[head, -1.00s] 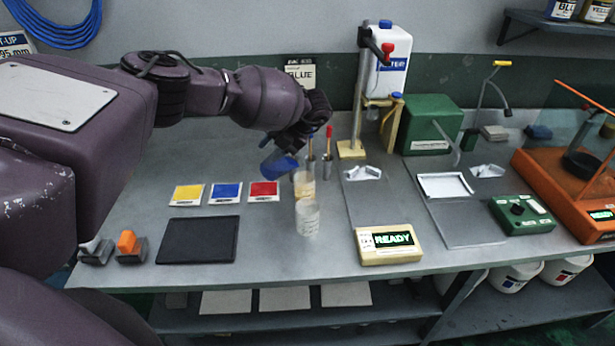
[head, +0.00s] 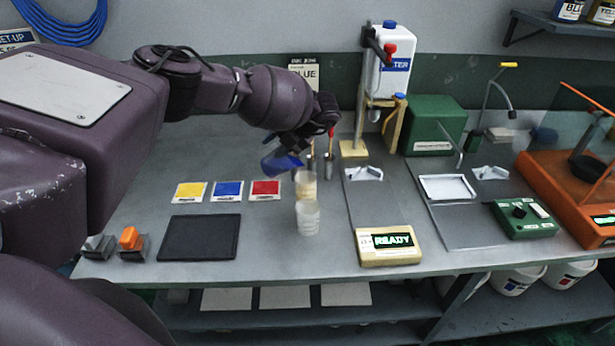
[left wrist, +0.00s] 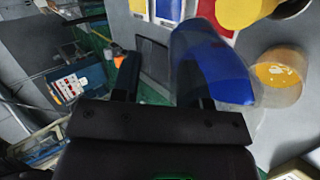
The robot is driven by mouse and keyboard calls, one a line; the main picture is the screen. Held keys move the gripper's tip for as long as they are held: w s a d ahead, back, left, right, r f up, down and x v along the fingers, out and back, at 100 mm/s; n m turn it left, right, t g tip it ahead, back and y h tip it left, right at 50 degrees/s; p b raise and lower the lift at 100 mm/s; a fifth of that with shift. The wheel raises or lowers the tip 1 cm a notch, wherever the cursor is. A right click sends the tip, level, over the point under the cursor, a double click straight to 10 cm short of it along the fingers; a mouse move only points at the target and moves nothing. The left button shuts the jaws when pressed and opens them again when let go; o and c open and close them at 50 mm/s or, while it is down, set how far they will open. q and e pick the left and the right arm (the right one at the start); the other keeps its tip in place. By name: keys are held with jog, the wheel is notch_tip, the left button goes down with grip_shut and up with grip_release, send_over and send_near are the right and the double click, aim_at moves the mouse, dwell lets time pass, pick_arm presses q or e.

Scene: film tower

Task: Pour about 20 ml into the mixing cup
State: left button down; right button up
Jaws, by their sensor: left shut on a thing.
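My left gripper (head: 296,144) is shut on a clear cup of blue liquid (head: 281,163), held tilted above the bench. In the left wrist view the cup of blue liquid (left wrist: 213,65) lies across the gripper, its blue contents sloping toward one side. Right beside and below it in the head view stands a clear cup with yellowish contents (head: 305,190); it shows in the left wrist view with yellow at its bottom (left wrist: 278,76). A clear ribbed cup (head: 308,218) stands just in front. I cannot tell which is the mixing cup. No stream of liquid is visible.
Yellow (head: 190,192), blue (head: 228,190) and red (head: 265,189) cards and a dark mat (head: 198,238) lie left. A beige READY unit (head: 388,258) is right of the cups. Brushes stand in metal holders (head: 328,168) behind. A water jug stand (head: 353,149) is farther back.

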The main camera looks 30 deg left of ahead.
pick_arm(q)
jog(key=shift+d+r, duration=0.15)
jog(key=shift+r, duration=0.1)
pick_arm(e)
jog(key=shift+w+d+r, duration=0.2)
jog(key=shift+d, duration=0.1)
pick_arm(q)
jog(key=shift+w+y, duration=0.1)
jog(key=shift+y, duration=0.2)
pick_arm(e)
jog(key=shift+s+d+f, duration=0.1)
jog(key=shift+s+f, duration=0.05)
jog(key=shift+s, duration=0.2)
jog(key=shift+w+r, duration=0.2)
jog(key=shift+w, duration=0.35)
jog(key=shift+s+f, duration=0.15)
jog(key=shift+s, duration=0.15)
pick_arm(q)
jog(key=shift+d, duration=0.1)
pick_arm(e)
jog(key=shift+s+f, duration=0.1)
jog(key=shift+s, duration=0.05)
jog(key=shift+w+d, duration=0.1)
jog(key=shift+w, duration=0.1)
pick_arm(q)
jog(key=shift+w, duration=0.1)
pick_arm(e)
jog(key=shift+w+r, duration=0.25)
jog(key=shift+w, duration=0.1)
